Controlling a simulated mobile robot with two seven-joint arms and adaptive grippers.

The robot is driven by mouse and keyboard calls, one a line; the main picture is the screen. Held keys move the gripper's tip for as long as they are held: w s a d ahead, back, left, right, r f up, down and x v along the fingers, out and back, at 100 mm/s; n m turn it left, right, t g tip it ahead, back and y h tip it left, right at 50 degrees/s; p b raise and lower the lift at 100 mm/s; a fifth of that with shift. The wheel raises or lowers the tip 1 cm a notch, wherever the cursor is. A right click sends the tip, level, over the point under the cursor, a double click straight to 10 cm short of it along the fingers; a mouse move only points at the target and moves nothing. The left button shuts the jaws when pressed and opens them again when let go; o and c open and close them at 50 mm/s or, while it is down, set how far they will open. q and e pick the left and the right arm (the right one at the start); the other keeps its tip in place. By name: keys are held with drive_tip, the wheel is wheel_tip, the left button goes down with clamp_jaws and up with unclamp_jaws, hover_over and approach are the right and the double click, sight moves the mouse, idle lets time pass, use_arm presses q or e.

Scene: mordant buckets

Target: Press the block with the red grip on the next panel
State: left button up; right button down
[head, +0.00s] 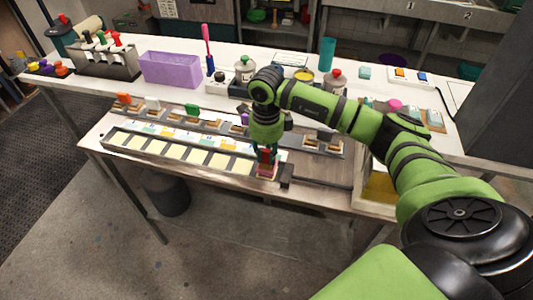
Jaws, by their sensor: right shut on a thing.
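My right gripper (266,152) is at the right end of the lower bench, pointing down. It is shut on the block with the red grip (266,171), whose lower part shows just below the fingers. The fingers hide much of the grip. A row of pale yellow panels (196,156) lies in a long frame to the left of the block. The block is at the right end of this row. I cannot tell whether it touches the surface under it. My left gripper is not in view.
Behind the panels, blocks with an orange grip (123,98), a white grip (152,103) and a green grip (192,110) stand in a row. A purple bin (172,69) and several jars stand on the upper table. A dark bucket (166,193) is on the floor.

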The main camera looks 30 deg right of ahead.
drive_tip(key=shift+r+p, duration=1.35)
drive_tip(key=shift+r, duration=1.2)
